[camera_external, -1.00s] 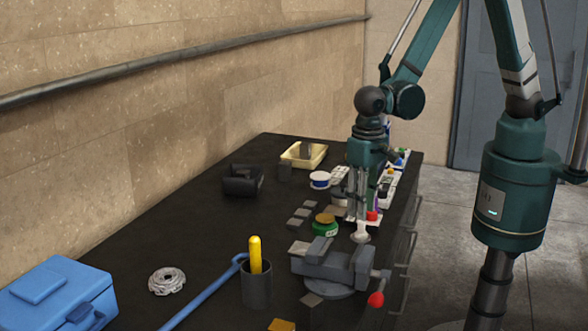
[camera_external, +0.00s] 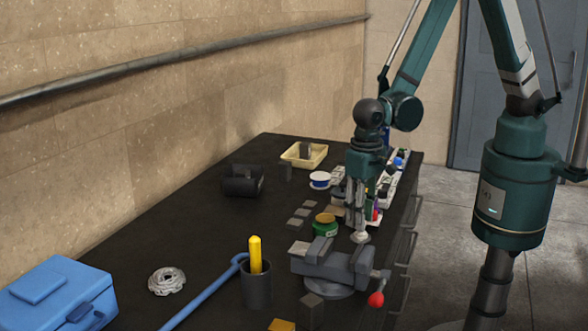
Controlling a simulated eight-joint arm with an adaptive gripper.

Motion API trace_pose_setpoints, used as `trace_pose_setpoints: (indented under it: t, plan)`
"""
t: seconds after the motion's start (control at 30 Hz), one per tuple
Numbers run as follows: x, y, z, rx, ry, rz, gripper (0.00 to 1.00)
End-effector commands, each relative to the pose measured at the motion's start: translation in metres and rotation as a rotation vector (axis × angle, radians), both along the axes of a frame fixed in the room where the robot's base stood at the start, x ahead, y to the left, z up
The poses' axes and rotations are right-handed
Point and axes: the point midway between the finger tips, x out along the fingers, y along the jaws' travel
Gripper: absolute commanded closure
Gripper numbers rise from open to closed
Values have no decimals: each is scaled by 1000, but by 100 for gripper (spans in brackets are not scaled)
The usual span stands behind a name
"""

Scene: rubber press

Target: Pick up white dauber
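The white dauber (camera_external: 360,238) stands upright on the dark bench just behind the vise, with its pale round end at the bottom. My gripper (camera_external: 357,222) points straight down directly over it, with the fingers low around or just beside its upper part. Only the lower end of the dauber shows below the fingers; its upper part is hidden. From this angle I cannot tell whether the fingers touch it or are closed on it.
A grey vise (camera_external: 325,266) stands close in front of my gripper. A green jar (camera_external: 324,230) is just left. Trays with coloured items (camera_external: 392,172) run along the right edge behind. A dark cup (camera_external: 257,290) holds a yellow-handled tool. The bench's left middle is fairly clear.

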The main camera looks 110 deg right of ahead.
Motion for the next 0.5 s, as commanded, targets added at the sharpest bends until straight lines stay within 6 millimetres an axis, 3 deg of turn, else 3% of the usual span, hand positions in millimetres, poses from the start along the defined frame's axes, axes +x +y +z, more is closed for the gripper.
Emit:
trace_pose_setpoints:
  t: [0.23,0.5]
  plan:
    - [0,0,-18,0,0,0,69]
    - [0,0,-23,0,0,0,69]
